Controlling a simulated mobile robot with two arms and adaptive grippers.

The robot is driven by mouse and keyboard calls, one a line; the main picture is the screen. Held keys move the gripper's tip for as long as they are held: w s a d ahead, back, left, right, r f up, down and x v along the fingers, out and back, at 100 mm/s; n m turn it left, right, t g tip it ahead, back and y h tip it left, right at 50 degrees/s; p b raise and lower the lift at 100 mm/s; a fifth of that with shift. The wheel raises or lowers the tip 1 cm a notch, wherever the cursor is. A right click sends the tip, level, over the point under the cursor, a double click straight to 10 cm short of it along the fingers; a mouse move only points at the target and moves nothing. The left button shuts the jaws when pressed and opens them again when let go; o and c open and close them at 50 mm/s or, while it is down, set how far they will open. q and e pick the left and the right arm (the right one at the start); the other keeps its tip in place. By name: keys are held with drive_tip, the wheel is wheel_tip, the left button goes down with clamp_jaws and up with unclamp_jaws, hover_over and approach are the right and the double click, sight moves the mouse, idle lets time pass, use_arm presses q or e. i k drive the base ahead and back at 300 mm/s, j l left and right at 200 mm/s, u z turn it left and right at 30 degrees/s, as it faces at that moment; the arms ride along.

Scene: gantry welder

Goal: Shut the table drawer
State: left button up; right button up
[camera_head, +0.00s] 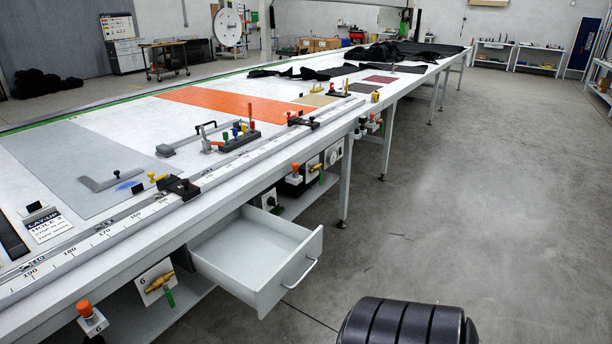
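The table drawer (249,268) is a white, open-topped box under the near side of the long table (108,251). It is pulled well out toward the aisle. Its inside looks empty. A curved metal handle (301,273) is on its front panel, facing right. The back end of the drawer is hidden under the tabletop. Neither of my grippers can be made out in the view, and nothing is touching the drawer or its handle.
Orange-topped fittings (91,318) and a numbered white plate (156,283) hang along the table's edge beside the drawer. Table legs (346,185) stand behind it. Grey concrete floor (480,200) to the right is clear. Tools and dark cloth lie on the tabletop.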

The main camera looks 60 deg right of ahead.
sight(258, 255)
drive_tip(key=z, duration=1.85)
